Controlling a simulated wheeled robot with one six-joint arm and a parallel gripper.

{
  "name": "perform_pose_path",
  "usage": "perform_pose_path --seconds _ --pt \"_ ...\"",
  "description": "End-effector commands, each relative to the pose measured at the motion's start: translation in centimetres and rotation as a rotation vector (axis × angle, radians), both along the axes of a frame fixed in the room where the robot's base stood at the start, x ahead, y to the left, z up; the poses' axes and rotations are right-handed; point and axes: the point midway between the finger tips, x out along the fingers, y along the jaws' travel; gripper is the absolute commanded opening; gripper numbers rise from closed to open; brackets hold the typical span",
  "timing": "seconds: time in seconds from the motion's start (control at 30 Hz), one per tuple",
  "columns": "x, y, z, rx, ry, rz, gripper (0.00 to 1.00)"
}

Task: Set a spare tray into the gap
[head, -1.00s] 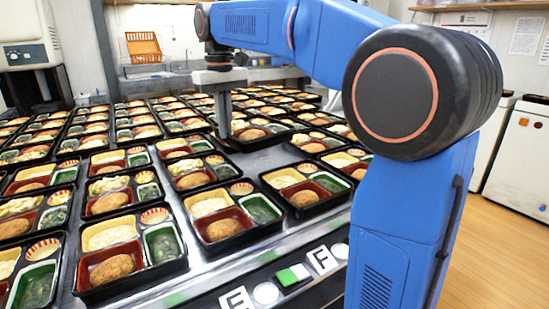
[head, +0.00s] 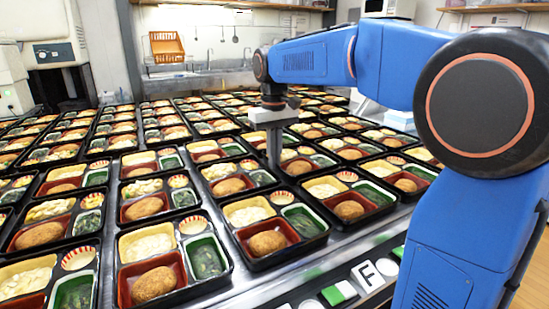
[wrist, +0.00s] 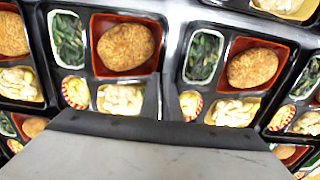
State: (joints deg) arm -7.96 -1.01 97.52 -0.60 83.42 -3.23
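A bento tray (head: 292,176), black with croquette, rice, greens and a striped cup, sits level with the trays around it, in the row where bare metal showed before. In the wrist view the same tray (wrist: 80,84) lies at left, beside another tray (wrist: 180,55) at right, with a thin strip of metal between them. My gripper (head: 273,163) is down at the tray's left edge. In the wrist view my gripper (wrist: 161,95) has two dark fingers standing apart at the tray's side wall, with light space between. The fingertips' lower ends are hard to make out.
Filled trays stand in close rows all around, such as the near one (head: 178,298) and one at right (head: 380,214). A sink and orange rack (head: 167,46) are behind.

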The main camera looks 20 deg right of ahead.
Motion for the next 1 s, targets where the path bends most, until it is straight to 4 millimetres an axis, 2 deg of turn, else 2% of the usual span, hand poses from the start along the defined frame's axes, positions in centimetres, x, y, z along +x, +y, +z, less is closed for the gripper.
perform_pose_path --seconds 0.2,0.23,0.27,0.63,0.77,1.0 --pt "0.0 0.0 -0.2 0.000 0.000 0.000 0.00" --pt "0.0 0.0 -0.3 0.000 0.000 0.000 0.08" --pt "0.0 0.0 -0.2 0.000 0.000 0.000 0.11" --pt "0.0 0.0 0.1 0.000 -0.001 0.000 0.11" --pt "0.1 0.0 1.5 0.000 -0.002 0.000 0.11" --pt "0.1 0.1 6.1 0.001 -0.003 0.000 0.11"
